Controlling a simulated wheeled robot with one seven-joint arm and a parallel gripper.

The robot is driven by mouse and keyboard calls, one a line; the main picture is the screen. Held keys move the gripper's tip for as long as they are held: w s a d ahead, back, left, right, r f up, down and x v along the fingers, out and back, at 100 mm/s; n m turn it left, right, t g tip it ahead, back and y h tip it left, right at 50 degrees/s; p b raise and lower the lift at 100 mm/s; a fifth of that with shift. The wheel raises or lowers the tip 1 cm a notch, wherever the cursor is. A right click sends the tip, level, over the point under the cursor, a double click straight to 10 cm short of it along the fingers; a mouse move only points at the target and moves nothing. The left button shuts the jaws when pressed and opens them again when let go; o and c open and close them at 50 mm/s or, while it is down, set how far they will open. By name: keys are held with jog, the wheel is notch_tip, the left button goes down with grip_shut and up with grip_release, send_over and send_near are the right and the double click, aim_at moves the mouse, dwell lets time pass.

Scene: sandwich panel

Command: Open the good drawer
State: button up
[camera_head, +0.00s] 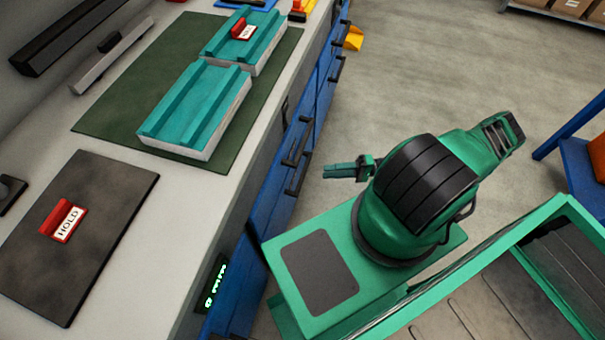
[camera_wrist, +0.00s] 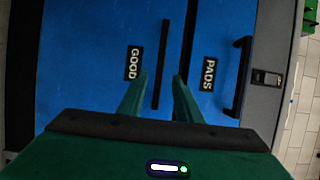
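The good drawer (camera_wrist: 85,60) has a blue front, a white-on-black GOOD label (camera_wrist: 133,62) and a black bar handle (camera_wrist: 160,65). It looks shut. My gripper (camera_wrist: 160,75) is open and empty. In the wrist view its two green fingers show on either side of the lower part of that handle. In the head view my gripper (camera_head: 324,172) points left at the blue bench front, with a small gap to the black handles there. I cannot tell the exact depth between fingertips and handle.
The PADS drawer (camera_wrist: 210,45) with its own handle (camera_wrist: 238,78) is right beside the good drawer in the wrist view. The bench top (camera_head: 170,215) holds teal-topped panels (camera_head: 195,105) and a dark plate (camera_head: 80,235) with a red HOLD sign (camera_head: 63,221). Floor (camera_head: 430,70) beyond my arm is clear.

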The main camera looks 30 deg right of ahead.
aim_at(303, 173)
jog(key=x, duration=1)
jog(key=shift+w+a, duration=0.15)
jog(key=shift+a, duration=0.2)
grip_shut()
